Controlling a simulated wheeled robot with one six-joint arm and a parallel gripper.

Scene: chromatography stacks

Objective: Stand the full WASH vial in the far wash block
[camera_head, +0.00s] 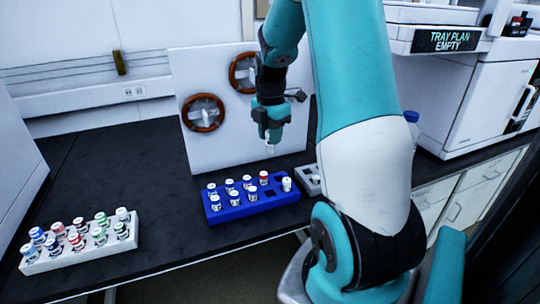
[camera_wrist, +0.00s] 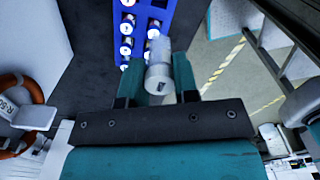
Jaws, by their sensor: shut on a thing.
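My gripper (camera_head: 270,138) hangs above the bench, behind the blue block. It is shut on a clear, pale-capped vial (camera_head: 270,148). In the wrist view the vial (camera_wrist: 159,62) sits between the fingers of my gripper (camera_wrist: 158,88); its label and contents cannot be read. A blue block (camera_head: 228,214) stands on the bench below and holds several white-capped vials and a red-capped one, with empty holes at its right. A pale grey block (camera_head: 311,187) right of it is partly hidden by my arm. I cannot tell which block is the far wash block.
A white rack (camera_head: 75,257) with several coloured-cap vials is at the front left. A white panel with red-brown rings (camera_head: 203,113) stands behind my gripper. A blue-capped bottle (camera_head: 411,116) shows beside my arm. Dark bench between rack and blue block is clear.

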